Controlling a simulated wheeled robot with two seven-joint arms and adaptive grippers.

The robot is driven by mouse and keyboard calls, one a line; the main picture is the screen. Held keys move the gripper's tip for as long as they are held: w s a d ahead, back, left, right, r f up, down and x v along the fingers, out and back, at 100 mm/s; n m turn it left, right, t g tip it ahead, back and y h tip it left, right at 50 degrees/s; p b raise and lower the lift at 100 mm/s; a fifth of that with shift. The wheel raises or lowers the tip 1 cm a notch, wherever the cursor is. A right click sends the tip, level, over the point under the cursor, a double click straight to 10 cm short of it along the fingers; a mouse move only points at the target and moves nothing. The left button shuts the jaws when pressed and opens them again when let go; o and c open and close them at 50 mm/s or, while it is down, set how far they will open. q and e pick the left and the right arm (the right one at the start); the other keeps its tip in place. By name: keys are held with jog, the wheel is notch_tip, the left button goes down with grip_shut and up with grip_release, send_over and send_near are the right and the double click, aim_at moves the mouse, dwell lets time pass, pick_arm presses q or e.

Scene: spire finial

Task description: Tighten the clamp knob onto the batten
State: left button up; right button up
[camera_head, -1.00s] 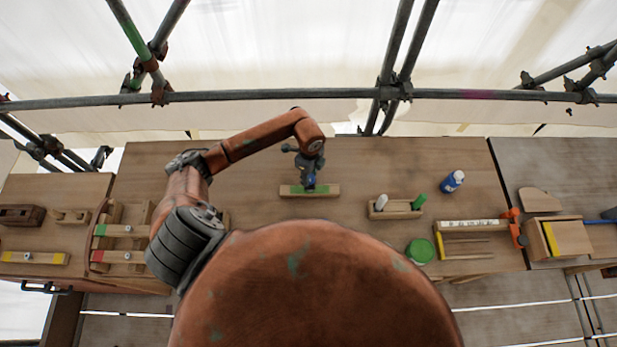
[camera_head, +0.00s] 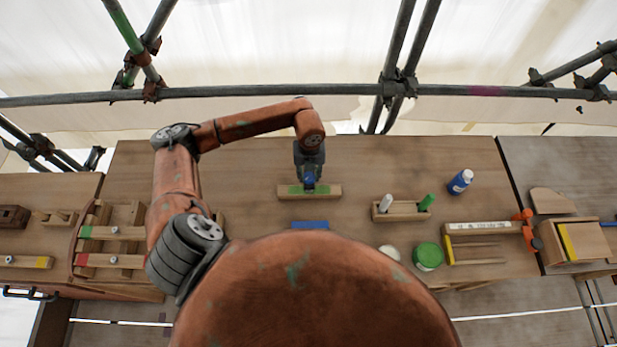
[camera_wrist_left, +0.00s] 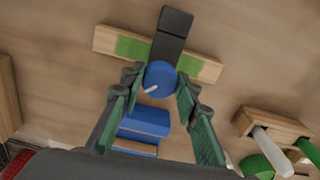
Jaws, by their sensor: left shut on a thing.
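The batten (camera_head: 332,191) is a light wooden strip with green patches, lying crosswise on the bench. It also shows in the wrist view (camera_wrist_left: 104,39). A dark clamp (camera_wrist_left: 174,22) crosses its middle. The clamp knob (camera_wrist_left: 159,75) is round and blue with a white pointer mark, at the batten's near edge; it shows small in the head view (camera_head: 309,180). My left gripper (camera_wrist_left: 160,88) reaches down from above, its green-padded fingers shut on the knob from both sides. The knob's underside is hidden. My right gripper is not in view.
A blue block (camera_head: 310,225) lies just nearer than the batten. To the right are a wooden holder (camera_head: 403,212) with a white and a green peg, a blue bottle (camera_head: 460,182) and a green round container (camera_head: 428,257). Wooden racks (camera_head: 105,235) stand left.

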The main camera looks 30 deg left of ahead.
pick_arm(q)
jog(key=m+b, duration=0.1)
jog(key=m, duration=0.1)
jog(key=m+b, duration=0.4)
jog(key=shift+s+f, duration=0.3)
jog(key=shift+f, duration=0.1)
jog(key=m+b, duration=0.5)
jog(key=shift+m, duration=0.4)
jog(key=m+b, duration=0.4)
jog(key=m, duration=0.2)
jog(key=shift+b, duration=0.3)
jog(key=shift+r+m+b, duration=0.15)
jog(key=shift+m+b, duration=1.25)
jog(key=shift+m, duration=1)
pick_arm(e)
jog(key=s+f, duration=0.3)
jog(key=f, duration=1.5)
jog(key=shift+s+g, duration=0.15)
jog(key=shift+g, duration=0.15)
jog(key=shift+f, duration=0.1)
pick_arm(q)
jog(key=o, duration=1)
jog(key=shift+r, duration=0.15)
jog(key=shift+o, duration=0.8)
jog(key=shift+w, duration=0.1)
